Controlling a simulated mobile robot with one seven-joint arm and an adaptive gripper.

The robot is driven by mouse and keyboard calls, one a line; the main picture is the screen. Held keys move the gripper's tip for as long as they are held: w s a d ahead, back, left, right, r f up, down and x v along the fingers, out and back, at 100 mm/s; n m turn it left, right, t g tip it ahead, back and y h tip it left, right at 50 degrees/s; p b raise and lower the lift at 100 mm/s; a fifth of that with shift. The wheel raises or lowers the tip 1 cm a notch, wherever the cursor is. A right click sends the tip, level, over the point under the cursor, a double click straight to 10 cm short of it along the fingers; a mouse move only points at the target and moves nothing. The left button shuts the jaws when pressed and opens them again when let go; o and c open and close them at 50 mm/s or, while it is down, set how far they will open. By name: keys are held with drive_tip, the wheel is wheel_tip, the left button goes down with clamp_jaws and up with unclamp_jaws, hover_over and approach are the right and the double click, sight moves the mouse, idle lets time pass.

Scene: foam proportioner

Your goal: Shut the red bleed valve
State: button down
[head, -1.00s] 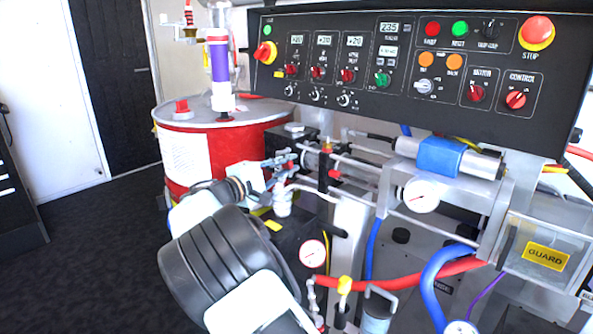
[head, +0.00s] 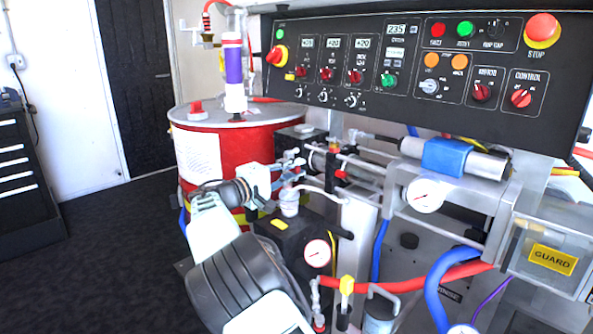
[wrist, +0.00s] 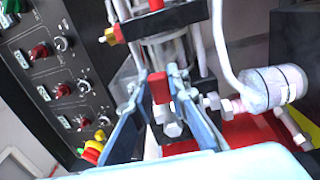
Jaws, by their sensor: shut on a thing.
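The red bleed valve handle (wrist: 159,88) shows in the wrist view as a small red block between the blue fingertips of my gripper (wrist: 158,77). My gripper is shut on it, with a finger on each side. In the head view my gripper (head: 297,163) reaches in from the left, beside the metal pump parts in front of the red drum. The handle is too small and covered there to make out clearly, so its angle cannot be told.
The black control panel (head: 430,70) overhangs the work area. The red drum (head: 250,155) stands behind my arm. A white-capped cylinder (wrist: 275,88) with a white hose sits close right of the fingers. Gauges, hoses and a clear guard box (head: 545,245) are at right. Floor at left is clear.

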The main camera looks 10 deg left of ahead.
drive_tip(key=shift+f, duration=0.1)
drive_tip(key=c, duration=1.8)
unclamp_jaws()
drive_tip(key=shift+c, duration=0.2)
drive_tip(key=v, duration=1.2)
